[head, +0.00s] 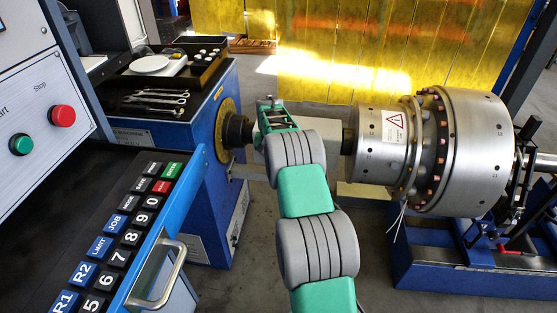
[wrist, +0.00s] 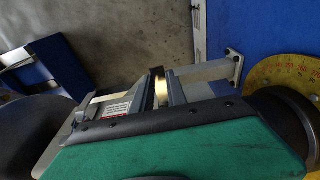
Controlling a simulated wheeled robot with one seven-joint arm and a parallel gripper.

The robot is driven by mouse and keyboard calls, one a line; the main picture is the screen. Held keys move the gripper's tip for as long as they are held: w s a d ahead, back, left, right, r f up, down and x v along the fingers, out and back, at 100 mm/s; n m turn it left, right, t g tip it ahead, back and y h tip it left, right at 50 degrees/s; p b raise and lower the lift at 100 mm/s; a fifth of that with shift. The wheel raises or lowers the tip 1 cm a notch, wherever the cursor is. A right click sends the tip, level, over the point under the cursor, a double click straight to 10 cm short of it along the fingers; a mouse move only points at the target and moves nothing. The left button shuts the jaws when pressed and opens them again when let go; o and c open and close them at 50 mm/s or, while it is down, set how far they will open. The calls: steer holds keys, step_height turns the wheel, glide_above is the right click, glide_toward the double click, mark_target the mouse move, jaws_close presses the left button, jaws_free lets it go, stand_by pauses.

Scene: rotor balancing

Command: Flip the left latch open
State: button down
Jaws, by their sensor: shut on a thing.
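My gripper (head: 271,106) is at the end of my green and grey arm, by the shaft between the yellow dial and the silver rotor (head: 462,145). In the wrist view its two grey fingers (wrist: 163,90) are closed on a small pale brass-coloured piece (wrist: 161,92), which I take to be the left latch. Only a narrow strip of that piece shows between the fingers. The green cover of my gripper hides what lies below it. In the head view my arm hides the latch and much of the shaft.
The blue machine housing (head: 206,190) with the yellow dial (head: 226,130) stands close on the left. The dial also shows at the right of the wrist view (wrist: 275,80). A keypad console (head: 120,240) fills the front left. Yellow curtains (head: 340,50) hang behind.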

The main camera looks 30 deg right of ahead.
steer(key=c, duration=1.3)
jaws_free()
steer(key=r, duration=0.5)
steer(key=s+r, duration=0.1)
steer(key=r, duration=0.1)
steer(key=shift+a+r, duration=0.35)
steer(key=shift+a, duration=0.05)
